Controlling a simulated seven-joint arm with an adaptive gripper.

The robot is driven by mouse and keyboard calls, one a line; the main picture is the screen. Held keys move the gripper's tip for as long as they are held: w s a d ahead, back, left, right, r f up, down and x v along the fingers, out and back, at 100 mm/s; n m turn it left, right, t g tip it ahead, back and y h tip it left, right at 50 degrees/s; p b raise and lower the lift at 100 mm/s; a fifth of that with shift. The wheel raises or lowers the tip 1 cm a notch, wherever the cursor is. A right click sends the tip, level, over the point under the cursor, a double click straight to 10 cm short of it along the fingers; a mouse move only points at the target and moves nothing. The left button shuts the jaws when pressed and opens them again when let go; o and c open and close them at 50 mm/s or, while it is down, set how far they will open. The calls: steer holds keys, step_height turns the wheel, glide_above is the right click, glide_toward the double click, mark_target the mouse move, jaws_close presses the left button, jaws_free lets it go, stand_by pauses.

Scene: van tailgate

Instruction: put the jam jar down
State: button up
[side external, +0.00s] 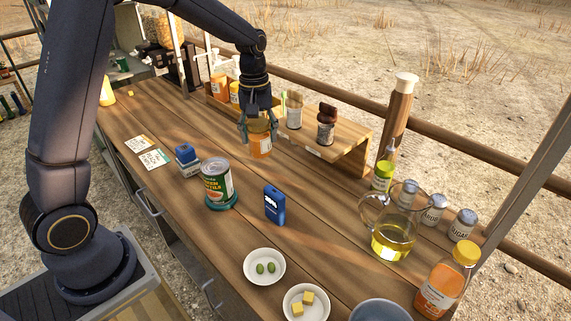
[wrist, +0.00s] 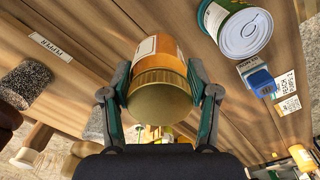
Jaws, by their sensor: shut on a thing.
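The jam jar (side external: 260,146) is orange with a pale label, and its gold lid shows large in the wrist view (wrist: 158,94). My gripper (side external: 259,129) is shut on it, with one finger on each side of the jar near the lid. The jar is in front of the small raised wooden shelf (side external: 345,145), over the wooden counter (side external: 135,110). I cannot tell whether its base touches the wood.
Two jars, a dark-topped one (side external: 326,124) and a paler one (side external: 294,110), stand on the shelf. A green-labelled can (side external: 217,186), a blue box (side external: 274,205) and a blue-topped stamp (side external: 187,160) stand nearer. A glass oil jug (side external: 391,235) is at right. Bare counter lies left of the jam jar.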

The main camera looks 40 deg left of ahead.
steer(key=s+a+f+n, duration=0.1)
steer(key=s+a+n, duration=0.4)
steer(key=a, duration=0.9)
steer(key=s+a+f+n, duration=0.1)
steer(key=s+a+n, duration=0.2)
steer(key=s+a, duration=0.75)
steer(key=w+a+f, duration=0.3)
steer(key=w+a, duration=0.1)
steer(key=w+a+f, duration=0.3)
steer(key=w+a, duration=0.1)
steer(key=w, duration=0.1)
steer(key=w+a+f, duration=0.4)
steer(key=w, duration=0.1)
steer(key=shift+a+f, duration=0.1)
steer(key=shift+a, duration=0.2)
steer(key=shift+f, duration=1.25)
steer(key=shift+f, duration=0.1)
steer(key=o, duration=1.4)
